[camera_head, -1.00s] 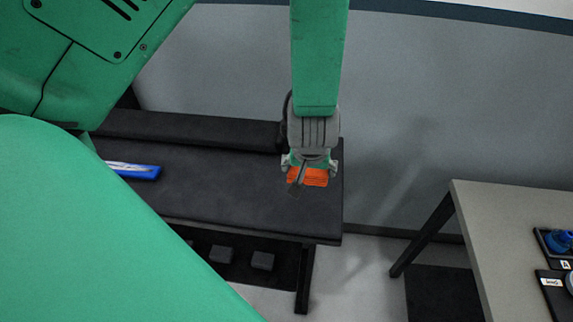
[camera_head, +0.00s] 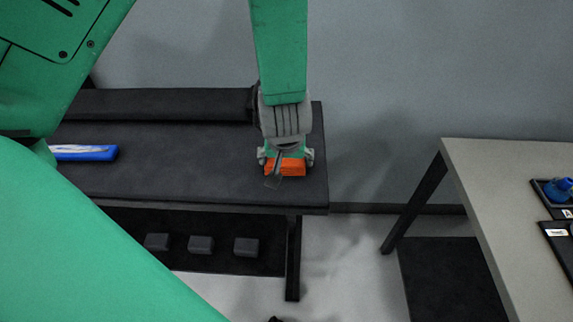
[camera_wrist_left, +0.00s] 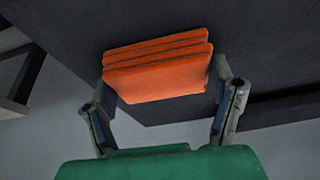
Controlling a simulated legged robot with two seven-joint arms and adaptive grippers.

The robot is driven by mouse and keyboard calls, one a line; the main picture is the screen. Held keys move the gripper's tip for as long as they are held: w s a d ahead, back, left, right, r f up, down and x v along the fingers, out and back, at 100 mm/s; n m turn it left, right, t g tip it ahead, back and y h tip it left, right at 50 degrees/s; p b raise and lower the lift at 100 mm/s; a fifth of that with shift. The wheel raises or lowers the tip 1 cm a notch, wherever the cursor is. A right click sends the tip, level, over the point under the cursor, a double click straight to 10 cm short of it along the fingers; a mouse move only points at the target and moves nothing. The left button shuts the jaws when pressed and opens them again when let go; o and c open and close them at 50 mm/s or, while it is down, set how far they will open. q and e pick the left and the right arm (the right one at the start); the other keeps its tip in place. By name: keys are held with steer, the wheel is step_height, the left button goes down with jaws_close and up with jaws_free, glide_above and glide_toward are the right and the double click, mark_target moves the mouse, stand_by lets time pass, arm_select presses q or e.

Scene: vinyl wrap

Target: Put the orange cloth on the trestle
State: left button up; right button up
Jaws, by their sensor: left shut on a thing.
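The orange cloth (camera_head: 291,168) is a folded stack at the right end of the dark trestle (camera_head: 185,165). It also shows in the left wrist view (camera_wrist_left: 160,78), with several layers visible. My left gripper (camera_head: 285,160) points down over the trestle's right end and is shut on the cloth, with one finger at each side of it in the left wrist view (camera_wrist_left: 163,85). Whether the cloth touches the trestle top or hangs just above it, I cannot tell. My right gripper is not in view.
A blue and white item (camera_head: 85,153) lies at the trestle's left. Dark blocks (camera_head: 201,244) sit on a low shelf beneath. A pale table (camera_head: 500,190) with a blue object (camera_head: 558,190) in a dark tray stands at the right. A floor gap separates the two.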

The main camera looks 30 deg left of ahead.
arm_select(q)
steer(key=shift+a, duration=0.1)
steer(key=o, duration=1.1)
steer(key=shift+a, duration=0.1)
steer(key=shift+s+r+p, duration=0.1)
steer(key=shift+r+p, duration=0.3)
steer(key=shift+p, duration=0.1)
steer(key=shift+p+v, duration=5.2)
steer(key=shift+v, duration=0.45)
